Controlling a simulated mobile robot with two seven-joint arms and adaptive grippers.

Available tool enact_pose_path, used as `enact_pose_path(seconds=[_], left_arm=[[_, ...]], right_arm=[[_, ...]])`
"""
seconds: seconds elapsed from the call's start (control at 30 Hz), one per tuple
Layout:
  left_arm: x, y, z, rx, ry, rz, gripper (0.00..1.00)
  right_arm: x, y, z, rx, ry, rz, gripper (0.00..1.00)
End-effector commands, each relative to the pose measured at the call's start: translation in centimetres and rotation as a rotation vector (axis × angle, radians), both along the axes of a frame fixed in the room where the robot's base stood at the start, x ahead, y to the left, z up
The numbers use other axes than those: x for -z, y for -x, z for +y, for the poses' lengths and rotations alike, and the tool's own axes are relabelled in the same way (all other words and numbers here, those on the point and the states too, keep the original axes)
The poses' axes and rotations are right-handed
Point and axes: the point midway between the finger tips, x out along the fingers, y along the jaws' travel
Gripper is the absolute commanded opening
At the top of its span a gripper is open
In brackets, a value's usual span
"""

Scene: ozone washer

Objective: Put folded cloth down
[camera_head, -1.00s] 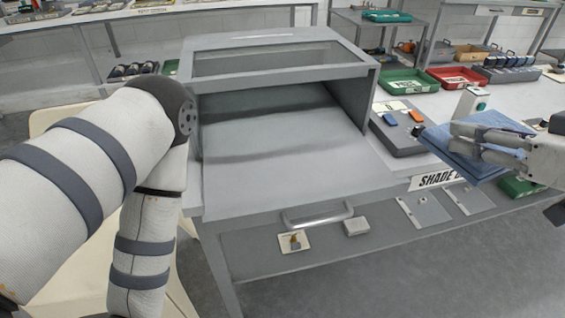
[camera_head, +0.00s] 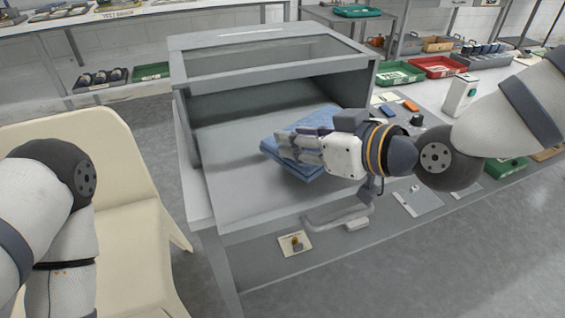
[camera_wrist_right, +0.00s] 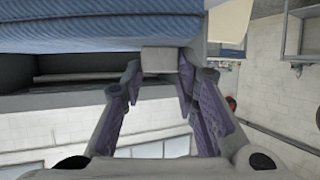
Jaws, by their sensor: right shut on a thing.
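The folded blue cloth (camera_head: 320,116) is in the front opening of the grey box-like cabinet (camera_head: 270,67), above its light grey floor. It also fills the top of the right wrist view (camera_wrist_right: 100,30). My right gripper (camera_head: 287,149) reaches in from the right and is shut on the cloth, with its fingers across the cloth's middle in the head view. I cannot tell whether the cloth touches the floor. My left arm shows at the left edge, but its gripper is out of view.
A cream chair (camera_head: 115,170) stands left of the cabinet. A metal handle (camera_head: 337,214) and a small card (camera_head: 295,243) are at the bench front. Green (camera_head: 398,73) and red trays (camera_head: 440,67) lie behind right. The cabinet floor left of the cloth is clear.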

Motion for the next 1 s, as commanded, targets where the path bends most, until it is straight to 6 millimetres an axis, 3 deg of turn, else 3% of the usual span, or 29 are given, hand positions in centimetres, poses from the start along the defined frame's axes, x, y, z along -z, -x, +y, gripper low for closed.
enact_pose_path(seconds=[0.03, 0.27, 0.43, 0.8, 0.83, 0.9, 1.0], left_arm=[[0.5, 0.5, 0.0, 0.0, 0.0, 0.019, 0.3], [1.0, 1.0, 0.0, 0.001, 0.001, 0.034, 0.3], [1.8, 1.8, 0.0, 0.002, 0.0, 0.061, 0.3], [1.7, 1.7, 0.0, 0.002, 0.0, 0.06, 0.3], [1.7, 1.7, 0.0, 0.002, 0.0, 0.059, 0.3], [1.7, 1.7, 0.0, 0.002, 0.0, 0.059, 0.3], [1.7, 1.7, 0.0, 0.002, 0.0, 0.059, 0.3]], right_arm=[[1.6, -0.3, 0.8, -0.001, 0.0, 0.009, 0.0], [3.3, -0.8, 2.5, 0.0, -0.001, -0.001, 0.0], [6.5, -0.9, 2.6, 0.001, -0.001, 0.003, 0.0], [6.6, -0.9, 2.6, 0.0, 0.0, -0.007, 0.0], [6.5, -0.9, 2.6, 0.001, -0.001, -0.006, 0.34], [6.5, -0.9, 2.6, 0.001, 0.0, -0.005, 0.48], [6.5, -0.9, 2.6, 0.001, 0.0, -0.005, 0.48]])
